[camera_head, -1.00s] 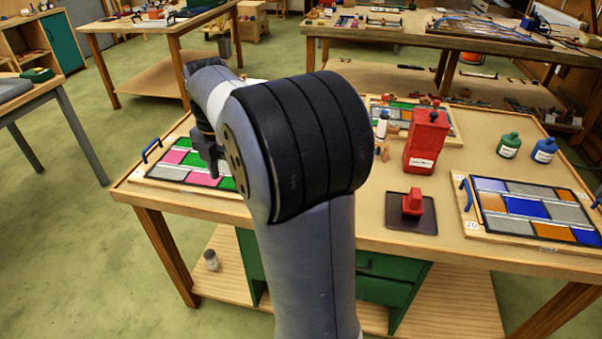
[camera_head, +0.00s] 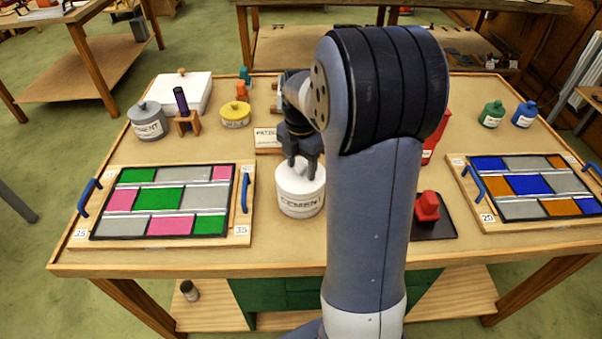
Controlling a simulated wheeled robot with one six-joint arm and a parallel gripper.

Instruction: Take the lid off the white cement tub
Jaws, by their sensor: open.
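The white cement tub (camera_head: 300,202) stands upright on the table in the head view, left of my arm, with a label reading CEMENT. Its white lid (camera_head: 287,180) appears to be on top. My gripper (camera_head: 302,170) points down right over the lid, with its open fingers at about the middle of it. The fingers hide the lid's centre, and I cannot tell whether they touch it.
A leaded panel (camera_head: 242,228) with blue handles lies left of the tub, and another (camera_head: 475,217) lies at the right. A grey cement tub (camera_head: 148,125) and a yellow tin (camera_head: 236,115) stand behind. A red block on a dark plate (camera_head: 440,228) lies right of my arm.

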